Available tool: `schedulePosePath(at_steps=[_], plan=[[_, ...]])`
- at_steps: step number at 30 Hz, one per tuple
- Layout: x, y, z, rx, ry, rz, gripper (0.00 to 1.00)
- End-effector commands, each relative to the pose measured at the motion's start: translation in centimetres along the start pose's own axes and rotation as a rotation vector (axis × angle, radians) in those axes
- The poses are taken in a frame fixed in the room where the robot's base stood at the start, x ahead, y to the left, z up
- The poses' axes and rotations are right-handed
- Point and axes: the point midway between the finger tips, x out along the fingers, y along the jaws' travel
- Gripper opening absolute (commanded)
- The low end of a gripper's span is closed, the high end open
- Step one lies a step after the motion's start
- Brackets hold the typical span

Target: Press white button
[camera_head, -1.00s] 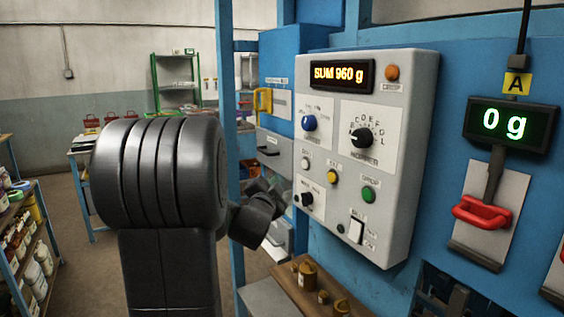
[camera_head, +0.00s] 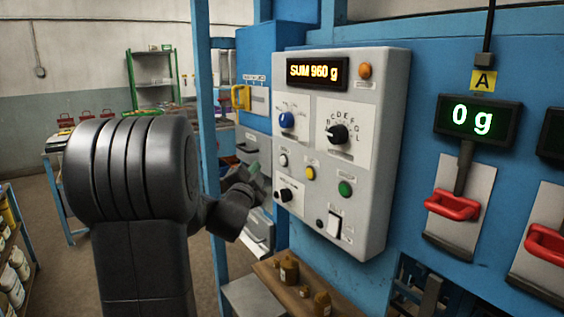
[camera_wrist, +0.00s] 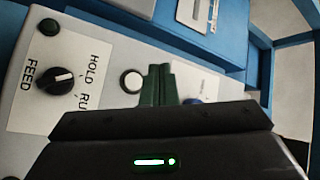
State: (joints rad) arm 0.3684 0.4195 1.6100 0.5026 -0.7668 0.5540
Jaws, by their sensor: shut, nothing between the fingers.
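The white button (camera_head: 283,160) is a small round button in a dark ring on the left side of the grey control panel (camera_head: 378,110). In the wrist view the white button (camera_wrist: 131,81) shows just left of my fingertips, close to them. My gripper (camera_wrist: 160,72) is shut and empty, its fingers pointing toward the panel. In the head view my gripper (camera_head: 254,178) is partly hidden by my arm, left of and slightly below the white button. I cannot tell whether the fingers touch the panel.
The panel also carries a yellow button (camera_head: 310,173), a green button (camera_head: 345,188), a blue knob (camera_head: 287,119), black knobs (camera_head: 338,134) and a rocker switch (camera_head: 334,225). Its display (camera_head: 316,72) reads SUM 960 g. Weights (camera_head: 289,268) stand on a wooden shelf below.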

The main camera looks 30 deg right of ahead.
Motion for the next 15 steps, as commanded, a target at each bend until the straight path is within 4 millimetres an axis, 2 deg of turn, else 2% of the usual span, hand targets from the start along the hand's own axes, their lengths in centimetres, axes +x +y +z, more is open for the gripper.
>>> schedulePosePath(at_steps=[8,15], plan=[[2.7,2.3,-1.9,0.0,0.002,0.0,0.0],[3.9,3.0,-2.8,0.0,0.001,0.0,0.0]])
